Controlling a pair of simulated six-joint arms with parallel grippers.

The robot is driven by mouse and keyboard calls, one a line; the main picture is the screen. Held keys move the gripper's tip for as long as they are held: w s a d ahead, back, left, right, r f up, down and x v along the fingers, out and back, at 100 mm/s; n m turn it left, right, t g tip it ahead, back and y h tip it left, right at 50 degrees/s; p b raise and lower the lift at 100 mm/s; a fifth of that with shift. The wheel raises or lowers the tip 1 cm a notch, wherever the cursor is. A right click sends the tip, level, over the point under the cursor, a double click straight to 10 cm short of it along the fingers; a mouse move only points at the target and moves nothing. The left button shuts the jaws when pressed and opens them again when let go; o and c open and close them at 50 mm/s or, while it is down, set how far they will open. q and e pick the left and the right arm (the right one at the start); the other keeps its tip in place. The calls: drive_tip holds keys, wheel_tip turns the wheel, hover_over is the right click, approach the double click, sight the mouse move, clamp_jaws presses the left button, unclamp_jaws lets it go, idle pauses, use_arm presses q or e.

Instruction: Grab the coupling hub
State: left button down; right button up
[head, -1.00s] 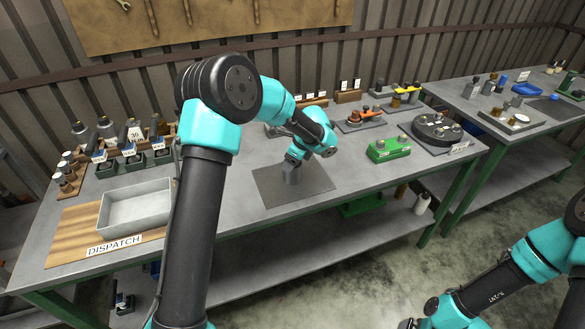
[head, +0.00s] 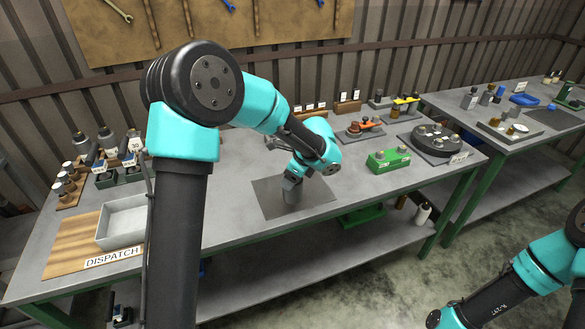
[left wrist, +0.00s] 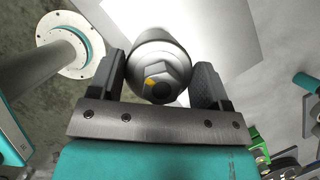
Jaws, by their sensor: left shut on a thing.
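A grey metal cylinder (head: 292,197), which I take for the coupling hub, stands on the dark grey mat (head: 318,198) near the table's front edge. My left gripper (head: 292,183) reaches down over it from above and is shut on it. The left wrist view shows the round part (left wrist: 160,58) between the two dark fingers of my left gripper (left wrist: 162,82). Its near end has a hexagonal face with a dark centre and a small yellow mark. Its far end is hidden. My right arm shows at the lower right, but its gripper is out of the picture.
A grey tray (head: 104,240) stands on the wooden DISPATCH board (head: 72,240) at the left. A green block (head: 388,160) and a round black fixture (head: 437,142) stand to the right. Small parts line the back. The table around the mat is clear.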

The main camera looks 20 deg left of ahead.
sight(293, 194)
use_arm(q)
drive_tip(key=s+d, duration=0.1)
drive_tip(key=s, duration=0.1)
drive_tip(key=s+d, duration=0.1)
drive_tip(key=s, duration=0.2)
drive_tip(key=s+d, duration=0.1)
drive_tip(key=s, duration=0.2)
drive_tip(key=shift+d+r, duration=0.2)
drive_tip(key=shift+r, duration=0.2)
drive_tip(key=shift+w, duration=0.1)
